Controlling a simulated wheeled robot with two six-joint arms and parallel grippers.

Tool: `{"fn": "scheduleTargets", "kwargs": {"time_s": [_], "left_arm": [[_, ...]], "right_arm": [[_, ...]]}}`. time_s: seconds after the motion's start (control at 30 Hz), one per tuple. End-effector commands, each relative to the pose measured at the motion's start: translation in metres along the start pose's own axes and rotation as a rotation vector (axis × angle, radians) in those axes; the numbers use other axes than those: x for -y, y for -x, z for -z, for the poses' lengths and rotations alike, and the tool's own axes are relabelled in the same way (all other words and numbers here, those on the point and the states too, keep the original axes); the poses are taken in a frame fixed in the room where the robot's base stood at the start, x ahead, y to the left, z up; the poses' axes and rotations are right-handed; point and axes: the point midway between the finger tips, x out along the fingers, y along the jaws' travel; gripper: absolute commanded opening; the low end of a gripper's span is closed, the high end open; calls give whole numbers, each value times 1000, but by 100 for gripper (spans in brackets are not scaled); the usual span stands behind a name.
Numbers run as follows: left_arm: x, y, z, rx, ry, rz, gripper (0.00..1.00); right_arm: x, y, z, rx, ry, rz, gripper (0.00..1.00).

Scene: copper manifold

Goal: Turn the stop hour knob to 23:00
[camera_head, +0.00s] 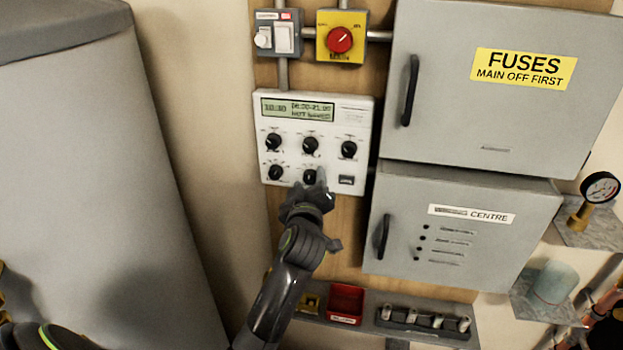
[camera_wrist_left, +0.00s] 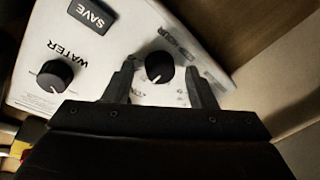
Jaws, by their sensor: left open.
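The white control panel (camera_head: 335,112) on the wooden board has a green display (camera_head: 298,108) and several black knobs. The display's small text seems to show a range ending near 21:00, but it is blurred. My left gripper (camera_head: 310,186) is at the panel's lower middle knob (camera_head: 310,175), partly hiding it. In the left wrist view this black knob (camera_wrist_left: 159,66), with a white pointer line and a partly legible label ending in HOUR, lies between the two spread fingers of the left gripper (camera_wrist_left: 160,85). I cannot tell whether they touch it. My right gripper is not in view.
The WATER knob (camera_wrist_left: 55,75) and SAVE button (camera_wrist_left: 92,14) are left of the fingers in the wrist view. A red rotary switch (camera_head: 339,40) is above the panel. Grey cabinets (camera_head: 460,225) are to the right. A shelf below holds a red bin (camera_head: 345,302).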

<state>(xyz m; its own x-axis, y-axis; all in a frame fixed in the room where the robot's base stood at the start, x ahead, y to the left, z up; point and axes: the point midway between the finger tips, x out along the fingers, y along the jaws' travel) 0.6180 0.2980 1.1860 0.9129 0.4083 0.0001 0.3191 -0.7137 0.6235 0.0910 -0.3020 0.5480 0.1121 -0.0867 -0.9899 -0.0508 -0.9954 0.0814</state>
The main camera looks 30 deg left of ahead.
Motion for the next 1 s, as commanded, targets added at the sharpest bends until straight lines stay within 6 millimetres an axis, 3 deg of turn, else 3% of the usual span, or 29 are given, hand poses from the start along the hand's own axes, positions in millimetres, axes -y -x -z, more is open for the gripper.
{"fn": "scheduleTargets", "kwargs": {"time_s": [0.1, 0.43, 0.77, 1.0], "left_arm": [[0, 0, 0, 0, 0, 0, 51], [0, 0, 0, 0, 0, 0, 8], [0, 0, -1, -5, -45, -5, 7], [1, 0, -2, -25, -190, -20, 7]], "right_arm": [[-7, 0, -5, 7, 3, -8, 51], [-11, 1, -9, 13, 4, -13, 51], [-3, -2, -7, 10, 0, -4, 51], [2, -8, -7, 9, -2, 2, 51]]}}
